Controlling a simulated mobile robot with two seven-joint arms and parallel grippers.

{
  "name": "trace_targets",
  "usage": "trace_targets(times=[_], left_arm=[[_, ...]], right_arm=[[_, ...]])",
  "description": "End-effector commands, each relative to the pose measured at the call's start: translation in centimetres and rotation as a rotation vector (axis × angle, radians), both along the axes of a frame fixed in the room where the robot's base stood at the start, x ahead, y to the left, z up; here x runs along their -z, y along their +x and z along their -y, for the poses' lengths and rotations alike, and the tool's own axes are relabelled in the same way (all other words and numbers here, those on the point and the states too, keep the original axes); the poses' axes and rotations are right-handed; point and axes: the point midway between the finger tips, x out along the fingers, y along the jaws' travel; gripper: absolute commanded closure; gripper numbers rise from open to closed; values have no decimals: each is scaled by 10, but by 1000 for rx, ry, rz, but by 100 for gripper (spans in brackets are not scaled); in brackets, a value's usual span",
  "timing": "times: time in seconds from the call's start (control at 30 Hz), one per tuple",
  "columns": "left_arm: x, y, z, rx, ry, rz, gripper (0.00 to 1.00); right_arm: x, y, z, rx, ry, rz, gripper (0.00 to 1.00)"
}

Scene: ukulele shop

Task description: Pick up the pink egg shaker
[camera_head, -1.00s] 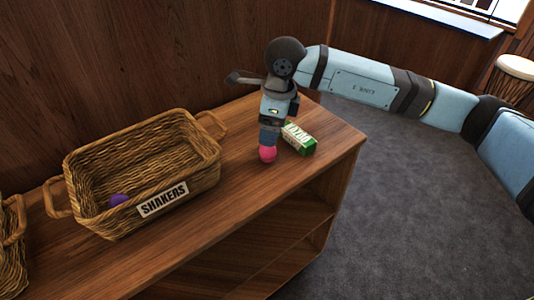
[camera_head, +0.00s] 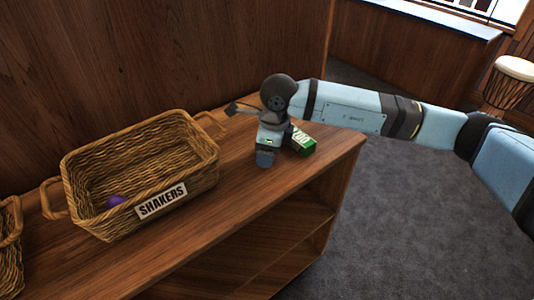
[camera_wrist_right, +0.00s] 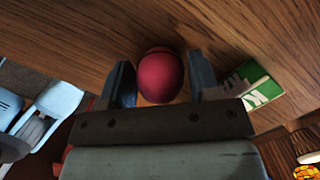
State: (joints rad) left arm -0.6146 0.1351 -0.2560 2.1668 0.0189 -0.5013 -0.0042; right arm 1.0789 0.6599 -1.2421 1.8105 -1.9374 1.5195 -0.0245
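The pink egg shaker (camera_wrist_right: 160,74) shows in the right wrist view, on the wooden shelf top, between the two fingers of my right gripper (camera_wrist_right: 160,80). The fingers are apart, one on each side of it, with small gaps that suggest they do not grip it. In the head view my right gripper (camera_head: 264,158) points down at the shelf top and hides the egg. My left gripper is in neither view.
A green and white box (camera_head: 301,141) lies right beside my right gripper; it also shows in the wrist view (camera_wrist_right: 258,86). A wicker basket labelled SHAKERS (camera_head: 200,176) stands to the left, holding a purple shaker (camera_head: 116,200). The shelf's front edge is close.

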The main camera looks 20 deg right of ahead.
Motion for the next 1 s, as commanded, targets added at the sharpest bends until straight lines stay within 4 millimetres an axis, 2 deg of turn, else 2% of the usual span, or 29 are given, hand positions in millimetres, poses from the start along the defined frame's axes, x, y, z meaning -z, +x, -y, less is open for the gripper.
trace_targets(times=[0.03,0.13,0.43,0.57,0.77,1.0], left_arm=[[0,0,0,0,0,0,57],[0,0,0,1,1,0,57],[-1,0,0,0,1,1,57],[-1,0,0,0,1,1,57],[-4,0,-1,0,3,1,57],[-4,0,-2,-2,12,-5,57]], right_arm=[[0,0,0,0,0,0,56],[0,0,0,0,0,0,77],[-2,0,0,0,1,0,78],[-9,0,0,0,1,2,78],[-40,1,0,-1,2,3,78],[-109,1,0,0,1,6,78]])
